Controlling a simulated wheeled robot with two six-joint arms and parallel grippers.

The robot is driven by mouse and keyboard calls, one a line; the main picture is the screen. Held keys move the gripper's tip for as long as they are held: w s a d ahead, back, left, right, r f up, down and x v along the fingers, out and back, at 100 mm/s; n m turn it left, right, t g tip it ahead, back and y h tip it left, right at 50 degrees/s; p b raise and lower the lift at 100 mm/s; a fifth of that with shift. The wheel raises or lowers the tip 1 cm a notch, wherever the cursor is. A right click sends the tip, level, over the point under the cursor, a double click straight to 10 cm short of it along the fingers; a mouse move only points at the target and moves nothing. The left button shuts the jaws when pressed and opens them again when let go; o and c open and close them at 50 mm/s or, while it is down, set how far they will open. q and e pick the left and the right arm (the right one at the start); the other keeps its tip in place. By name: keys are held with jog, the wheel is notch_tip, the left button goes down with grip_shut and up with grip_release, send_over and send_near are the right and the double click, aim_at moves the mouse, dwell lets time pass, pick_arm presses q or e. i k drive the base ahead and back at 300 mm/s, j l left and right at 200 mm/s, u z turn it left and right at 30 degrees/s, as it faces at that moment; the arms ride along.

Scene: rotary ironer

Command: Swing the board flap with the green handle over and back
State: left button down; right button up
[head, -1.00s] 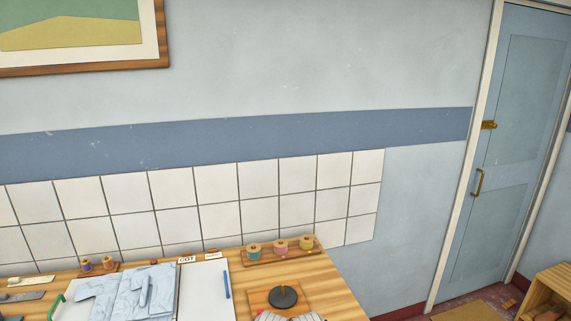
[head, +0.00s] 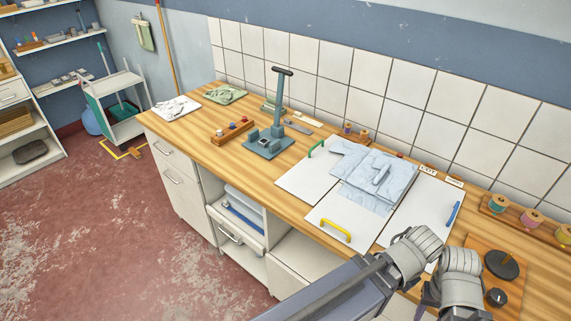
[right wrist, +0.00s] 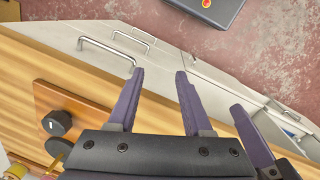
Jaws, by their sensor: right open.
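The white folding board lies on the wooden worktop in the head view. Its left flap (head: 297,183) lies flat and has a green handle (head: 316,149) at its outer far edge. A pale blue folded garment (head: 378,172) lies on the middle of the board. The front flap (head: 335,213) has a yellow handle (head: 335,231), and the right side has a blue handle (head: 453,215). My right gripper (right wrist: 160,73) is open and empty in the right wrist view, by the worktop's front edge. Another purple finger shows there, perhaps my left gripper's (right wrist: 250,135); its jaw state is unclear.
A teal press-like stand (head: 270,140) and a wooden block with pegs (head: 232,130) stand left of the board. Thread spools (head: 530,218) stand on a rack at the right. A wooden base with a dark disc (head: 500,264) lies near my arms. Cabinets line the front.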

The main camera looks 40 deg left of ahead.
aim_at(309, 180)
jog(key=u, duration=1.05)
